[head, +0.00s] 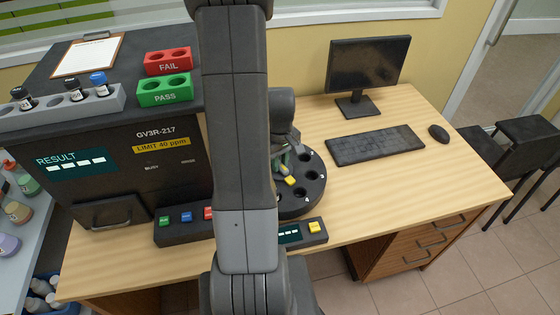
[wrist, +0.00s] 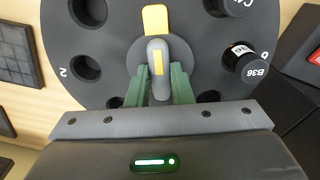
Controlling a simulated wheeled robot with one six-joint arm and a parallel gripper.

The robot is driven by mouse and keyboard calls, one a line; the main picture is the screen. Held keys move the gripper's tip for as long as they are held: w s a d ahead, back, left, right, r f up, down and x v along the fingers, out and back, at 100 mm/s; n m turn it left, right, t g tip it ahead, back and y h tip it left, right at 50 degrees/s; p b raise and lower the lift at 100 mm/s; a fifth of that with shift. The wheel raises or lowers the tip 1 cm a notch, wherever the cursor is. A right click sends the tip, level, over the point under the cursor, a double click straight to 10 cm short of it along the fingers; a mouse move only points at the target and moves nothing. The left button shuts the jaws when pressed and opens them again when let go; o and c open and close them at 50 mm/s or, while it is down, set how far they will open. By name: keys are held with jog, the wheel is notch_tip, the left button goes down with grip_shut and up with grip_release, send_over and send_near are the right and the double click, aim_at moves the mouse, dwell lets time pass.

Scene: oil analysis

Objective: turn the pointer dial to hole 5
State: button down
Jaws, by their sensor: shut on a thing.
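The dial is a dark round disc with holes around its edge; it shows in the head view (head: 318,188) and the wrist view (wrist: 120,35). At its centre is a grey pointer knob (wrist: 157,55) with a yellow stripe and yellow tip (wrist: 155,18). In the head view the yellow pointer (head: 290,181) points to the lower right, near the hole marked 4. My gripper's green fingers (wrist: 159,88) are shut on the knob, one on each side. In the head view my arm hides the disc's left part and my gripper (head: 284,166) is partly visible. I cannot clearly read a 5.
Dark-capped vials, one marked B36 (wrist: 246,62), stand in holes at the disc's right in the wrist view. A keyboard (head: 375,145) and monitor (head: 368,65) stand to the right. The black analyser (head: 130,165) is at left. Bare desk (head: 420,185) lies right of the dial.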

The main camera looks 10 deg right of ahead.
aim_at(280, 164)
jog(key=m+b, duration=0.1)
jog(key=m, duration=0.3)
jog(key=shift+f, duration=0.1)
jog(key=shift+m+b, duration=0.75)
jog(key=shift+m, duration=1.55)
jog(key=c, duration=1.3)
grip_release()
notch_tip(280, 164, up, 14)
